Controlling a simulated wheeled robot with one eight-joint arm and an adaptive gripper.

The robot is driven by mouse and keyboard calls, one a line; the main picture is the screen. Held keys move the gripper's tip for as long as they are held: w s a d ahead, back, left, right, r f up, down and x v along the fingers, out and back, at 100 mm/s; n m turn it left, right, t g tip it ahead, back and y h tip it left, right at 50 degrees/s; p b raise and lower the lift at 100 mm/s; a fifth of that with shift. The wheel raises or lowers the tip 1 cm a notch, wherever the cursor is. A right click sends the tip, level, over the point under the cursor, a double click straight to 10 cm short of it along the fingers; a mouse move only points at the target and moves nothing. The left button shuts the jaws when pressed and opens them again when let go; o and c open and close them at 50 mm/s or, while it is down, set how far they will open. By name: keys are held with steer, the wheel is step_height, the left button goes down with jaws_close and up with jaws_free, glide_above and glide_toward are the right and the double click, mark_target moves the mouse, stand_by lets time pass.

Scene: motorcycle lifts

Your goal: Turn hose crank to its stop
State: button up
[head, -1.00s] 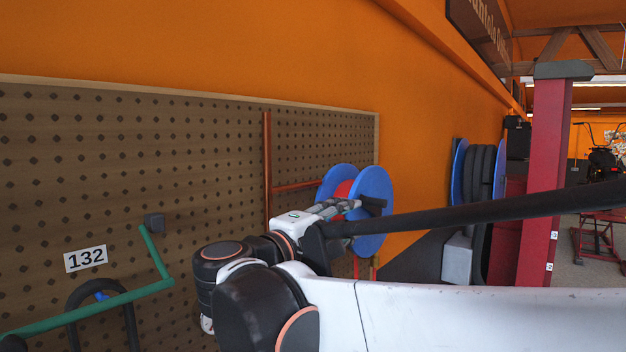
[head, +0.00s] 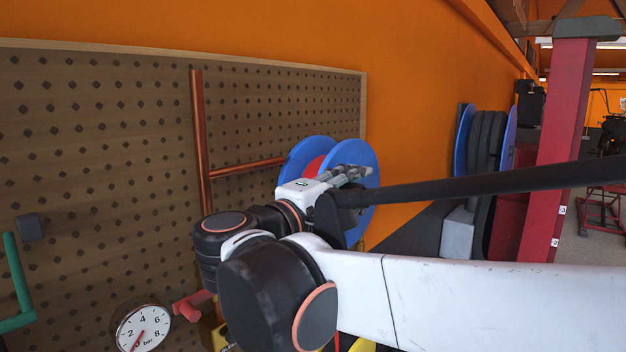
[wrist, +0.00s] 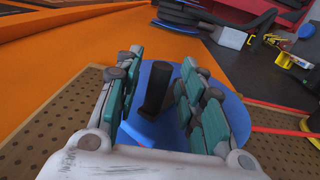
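The small hose reel has two blue discs (head: 357,216) around a red core and stands out from the pegboard wall in the head view. Its near blue disc (wrist: 150,128) also shows in the wrist view. The black crank handle (wrist: 157,92) rises from that disc between my fingers. My gripper (wrist: 163,65) is open around the handle, with gaps visible on both sides. In the head view my gripper (head: 350,174) is in front of the reel's upper part, and the handle is hidden there.
The pegboard (head: 120,150) carries a copper pipe (head: 199,135), a pressure gauge (head: 143,329) and a green crank (head: 17,280) at left. A larger reel with black hose (head: 484,145) and a red post (head: 560,140) stand farther back at right.

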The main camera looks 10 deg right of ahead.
steer(key=shift+w+d, duration=0.1)
steer(key=shift+d, duration=0.05)
steer(key=shift+s+r, duration=0.1)
steer(key=shift+s, duration=0.1)
steer(key=shift+c, duration=0.2)
steer(key=shift+w, duration=0.1)
jaws_close()
steer(key=shift+w+r, duration=0.15)
steer(key=shift+r, duration=0.05)
